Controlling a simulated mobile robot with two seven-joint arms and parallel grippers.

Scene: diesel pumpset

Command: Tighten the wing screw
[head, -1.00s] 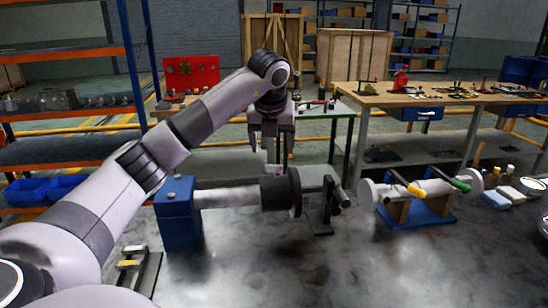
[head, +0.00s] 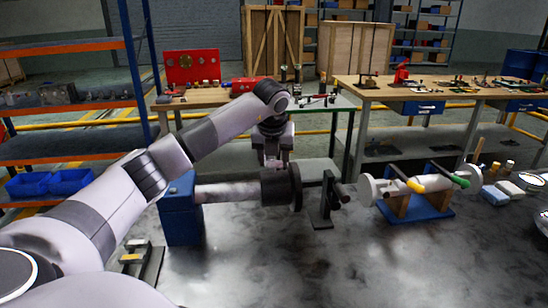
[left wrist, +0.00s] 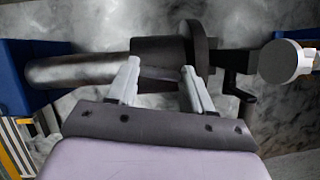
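A silver shaft (head: 228,192) runs from a blue block (head: 180,212) into a dark cylinder with a wide flange (head: 296,187). The dark cylinder (left wrist: 152,50) and shaft (left wrist: 75,72) also show in the left wrist view. My left gripper (head: 272,163) is just above the dark cylinder, pointing down. In the left wrist view its two pale fingers (left wrist: 161,82) stand wide apart over the cylinder, with nothing seen gripped. Whether they touch it I cannot tell. I cannot make out the wing screw in either view. My right gripper is not in view.
A dark stand with a crank-like bar (head: 326,200) is right of the flange. Further right, a pale roller assembly (head: 370,190) rests on a blue base (head: 417,207). The front middle of the grey table (head: 300,265) is clear.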

